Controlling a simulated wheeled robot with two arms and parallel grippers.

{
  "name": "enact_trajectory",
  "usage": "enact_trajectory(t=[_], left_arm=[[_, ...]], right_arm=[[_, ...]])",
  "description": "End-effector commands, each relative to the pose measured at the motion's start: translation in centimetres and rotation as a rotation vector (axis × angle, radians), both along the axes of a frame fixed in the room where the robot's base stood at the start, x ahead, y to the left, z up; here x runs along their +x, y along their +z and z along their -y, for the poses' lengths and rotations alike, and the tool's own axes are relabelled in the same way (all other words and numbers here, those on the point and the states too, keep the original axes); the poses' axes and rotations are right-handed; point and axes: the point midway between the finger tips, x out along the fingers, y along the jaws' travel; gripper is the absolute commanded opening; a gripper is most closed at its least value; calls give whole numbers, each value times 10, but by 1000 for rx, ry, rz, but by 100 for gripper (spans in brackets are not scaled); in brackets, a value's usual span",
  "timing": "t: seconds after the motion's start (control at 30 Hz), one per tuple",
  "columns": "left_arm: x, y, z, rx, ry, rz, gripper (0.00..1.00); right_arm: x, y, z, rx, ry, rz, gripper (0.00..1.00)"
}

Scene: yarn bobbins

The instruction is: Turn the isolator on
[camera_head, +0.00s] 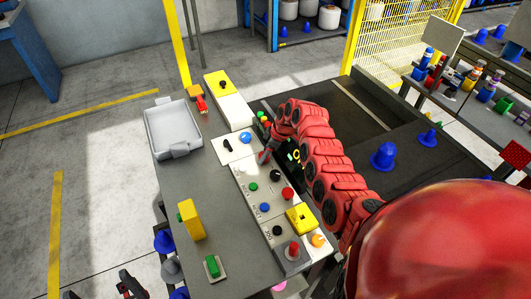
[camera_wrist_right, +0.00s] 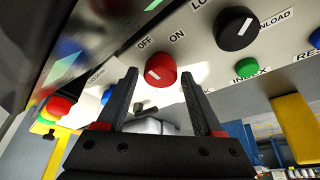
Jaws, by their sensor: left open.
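The isolator is a red round knob (camera_wrist_right: 161,68) with a white mark, on a pale panel (camera_wrist_right: 205,55) with OFF and ON labels above it. The white mark slants; I cannot tell which label it points to. My right gripper (camera_wrist_right: 159,80) is open, with one finger on each side of the knob; contact is not clear. In the head view, my right arm hides much of this part of the panel. My left gripper (camera_head: 98,287) is open and empty at the bottom left edge, clear of the table.
A black knob (camera_wrist_right: 236,27) and a green button (camera_wrist_right: 246,69) are close to the right of the isolator. The grey table (camera_head: 185,185) carries a white bin (camera_head: 172,128), a yellow block (camera_head: 190,220) and a green button unit (camera_head: 212,267). The table's left middle is clear.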

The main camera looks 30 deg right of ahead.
Motion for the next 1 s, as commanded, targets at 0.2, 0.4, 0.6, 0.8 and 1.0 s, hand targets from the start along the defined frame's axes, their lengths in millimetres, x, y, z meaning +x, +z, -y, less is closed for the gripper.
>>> enact_trajectory(t=[0.2,0.4,0.6,0.8,1.0], left_arm=[[0,0,0,0,0,0,99],[0,0,0,0,0,0,99],[0,1,0,0,0,0,99],[0,5,0,0,0,0,99],[0,10,0,0,0,0,99]], right_arm=[[0,0,0,0,0,0,27],[0,0,0,0,-1,0,0],[-1,-1,-1,2,-15,-2,0],[-1,0,-2,2,-78,-2,0],[-1,1,-3,1,-208,1,0]])
